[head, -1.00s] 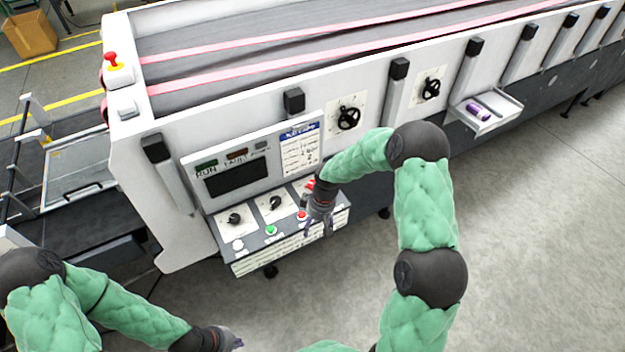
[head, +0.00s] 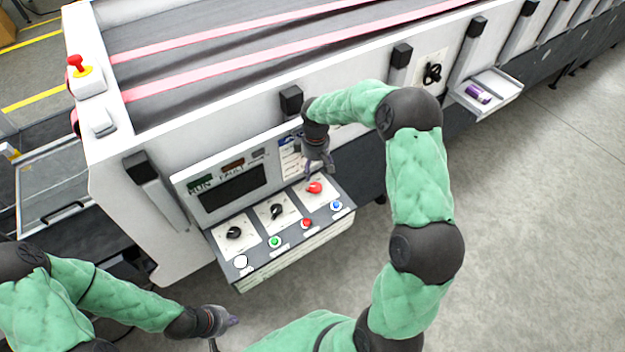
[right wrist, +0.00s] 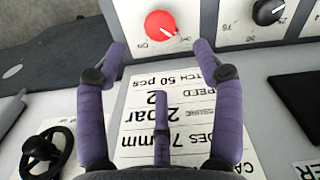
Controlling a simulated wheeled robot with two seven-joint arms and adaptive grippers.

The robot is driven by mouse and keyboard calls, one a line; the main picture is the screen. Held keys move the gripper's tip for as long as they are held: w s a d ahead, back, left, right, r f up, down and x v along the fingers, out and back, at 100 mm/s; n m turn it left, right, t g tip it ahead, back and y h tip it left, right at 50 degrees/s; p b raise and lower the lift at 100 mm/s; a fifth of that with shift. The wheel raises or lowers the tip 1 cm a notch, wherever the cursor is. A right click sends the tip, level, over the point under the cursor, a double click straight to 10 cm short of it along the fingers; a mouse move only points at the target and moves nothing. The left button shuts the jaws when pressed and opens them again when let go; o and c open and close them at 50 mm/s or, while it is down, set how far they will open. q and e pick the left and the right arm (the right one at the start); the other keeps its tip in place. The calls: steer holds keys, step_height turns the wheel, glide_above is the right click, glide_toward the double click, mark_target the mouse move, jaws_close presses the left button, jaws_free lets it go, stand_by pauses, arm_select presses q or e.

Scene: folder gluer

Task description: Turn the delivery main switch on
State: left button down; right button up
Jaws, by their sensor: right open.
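A red rotary switch (head: 314,188) sits on a white plate at the right of the sloped control panel (head: 262,250). In the right wrist view the red switch (right wrist: 160,24) is seen upside down, with ON lettering beside it and a white pointer line on its face. My right gripper (head: 320,168) is open and empty, just above and behind the switch, not touching it. In the right wrist view its fingertips (right wrist: 159,50) are spread, with the switch beyond them. My left gripper (head: 226,328) appears open and empty, low in front of the panel.
Two black rotary knobs (head: 233,232) (head: 276,211) sit left of the red switch. White, green, red and blue buttons (head: 337,205) line the front edge. A display (head: 232,188) and a printed sheet (right wrist: 170,110) are behind. Open floor lies at the right.

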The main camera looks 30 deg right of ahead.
mark_target(315, 186)
step_height(315, 186, down, 10)
steer(key=shift+s+r+p, duration=0.1)
steer(key=shift+r+p, duration=0.1)
steer(key=shift+p, duration=0.3)
steer(key=shift+c, duration=0.3)
steer(key=c, duration=1.1)
